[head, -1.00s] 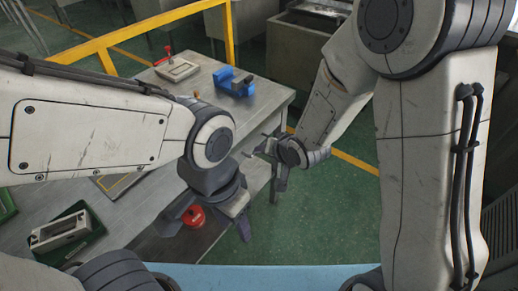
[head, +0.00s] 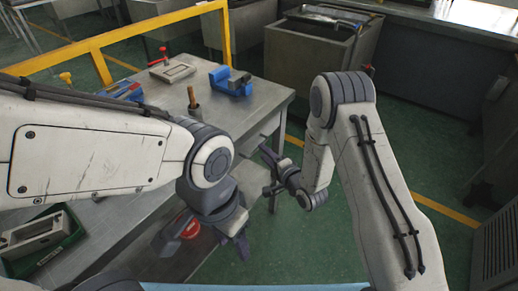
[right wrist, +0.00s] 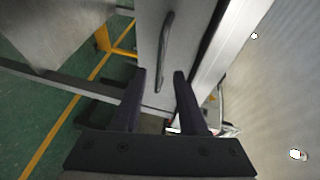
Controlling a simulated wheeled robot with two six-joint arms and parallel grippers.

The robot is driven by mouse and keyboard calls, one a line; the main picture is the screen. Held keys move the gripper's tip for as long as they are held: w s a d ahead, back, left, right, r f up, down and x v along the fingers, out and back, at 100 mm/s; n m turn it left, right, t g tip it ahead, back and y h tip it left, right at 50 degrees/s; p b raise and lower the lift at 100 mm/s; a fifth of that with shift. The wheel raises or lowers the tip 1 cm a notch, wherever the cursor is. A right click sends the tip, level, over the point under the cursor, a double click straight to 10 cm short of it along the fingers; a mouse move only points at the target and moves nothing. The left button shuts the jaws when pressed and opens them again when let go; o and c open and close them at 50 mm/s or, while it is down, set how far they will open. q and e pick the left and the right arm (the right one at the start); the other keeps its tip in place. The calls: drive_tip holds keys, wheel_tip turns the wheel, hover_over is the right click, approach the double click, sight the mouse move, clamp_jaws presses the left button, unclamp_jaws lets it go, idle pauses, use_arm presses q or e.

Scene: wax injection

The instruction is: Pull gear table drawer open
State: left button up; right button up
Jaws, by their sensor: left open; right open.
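The gear table (head: 262,100) is a grey metal table left of centre in the head view. In the right wrist view its drawer front (right wrist: 150,30) is a pale panel carrying a dark, slightly curved bar handle (right wrist: 165,50). My right gripper (head: 267,172) is at the table's right side. In the right wrist view my right gripper (right wrist: 159,72) is open, with the handle's lower end between its fingertips. I cannot tell whether the fingers touch it. My left gripper (head: 236,240) is open and empty, low in front of the table.
A blue vise (head: 230,80), a grey block (head: 173,72) and a brown-handled tool (head: 191,97) are on the tabletop. Green floor (head: 300,240) is clear to the right.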

drive_tip(key=shift+x, duration=2.2)
clamp_jaws()
